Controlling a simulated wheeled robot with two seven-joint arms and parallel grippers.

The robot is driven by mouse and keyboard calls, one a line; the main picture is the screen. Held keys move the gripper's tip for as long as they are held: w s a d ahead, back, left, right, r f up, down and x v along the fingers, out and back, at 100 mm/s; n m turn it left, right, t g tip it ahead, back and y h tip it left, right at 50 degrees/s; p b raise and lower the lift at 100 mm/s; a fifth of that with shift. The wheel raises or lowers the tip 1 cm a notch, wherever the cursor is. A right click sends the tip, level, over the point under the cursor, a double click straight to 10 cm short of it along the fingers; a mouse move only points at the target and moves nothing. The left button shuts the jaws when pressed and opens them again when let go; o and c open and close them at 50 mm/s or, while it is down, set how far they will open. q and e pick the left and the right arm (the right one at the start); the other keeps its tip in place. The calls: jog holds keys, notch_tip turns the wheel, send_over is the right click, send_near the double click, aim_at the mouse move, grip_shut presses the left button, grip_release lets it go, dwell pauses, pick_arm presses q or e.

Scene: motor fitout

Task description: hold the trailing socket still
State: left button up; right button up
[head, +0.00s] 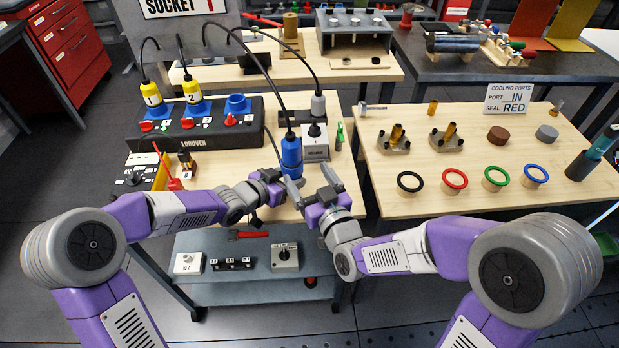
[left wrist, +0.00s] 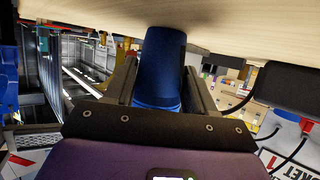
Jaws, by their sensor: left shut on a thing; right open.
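The blue trailing socket (head: 291,152) stands near the front of the middle bench, with a dark cable running up from its top. My left gripper (head: 288,181) is at its lower end. In the left wrist view the blue socket body (left wrist: 160,68) sits between the two dark fingers, which are shut on it. My right gripper (head: 325,183) is open and empty, just right of the socket and apart from it. The lower end of the socket is partly hidden by my left gripper in the head view.
A dark panel (head: 195,132) with yellow plugs numbered 1 and 2 and an empty blue inlet (head: 238,104) stands left. A grey switch box (head: 315,142) is close right of the socket. The right bench (head: 415,198) holds coloured rings and fittings.

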pick_arm(q)
jog(key=o, duration=1.3)
jog(key=shift+c, duration=0.2)
jog(key=v, duration=1.2)
